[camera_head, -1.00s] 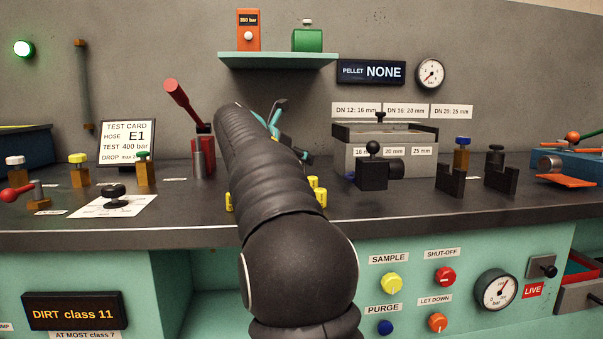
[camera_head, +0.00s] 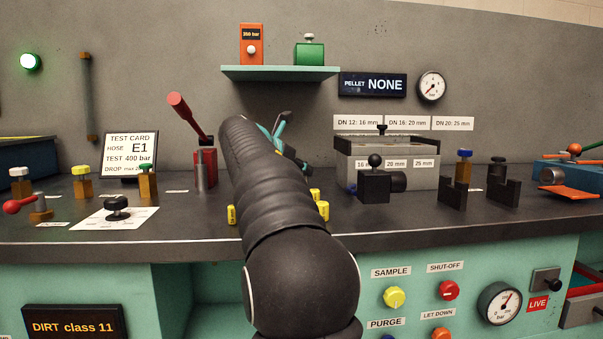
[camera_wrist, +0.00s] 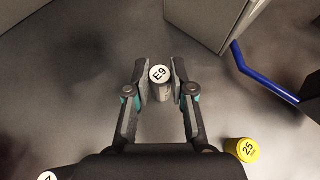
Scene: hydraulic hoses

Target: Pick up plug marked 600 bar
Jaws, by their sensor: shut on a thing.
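In the wrist view my gripper (camera_wrist: 160,84) is shut on a grey cylinder with a white top marked E9 (camera_wrist: 161,75). The cylinder stands upright in the picture between the two fingers. I cannot tell whether it touches the bench. In the head view my arm hides most of my gripper; only teal and dark parts show (camera_head: 283,135) past the forearm. No marking reading 600 bar is legible in either view.
A yellow cylinder marked 25 (camera_wrist: 247,150) stands right of my gripper. A blue hose or rod (camera_wrist: 262,75) lies at the upper right. A grey box (camera_wrist: 210,20) stands behind. A red lever (camera_head: 186,115) stands left of my arm. Black holders (camera_head: 452,193) stand right.

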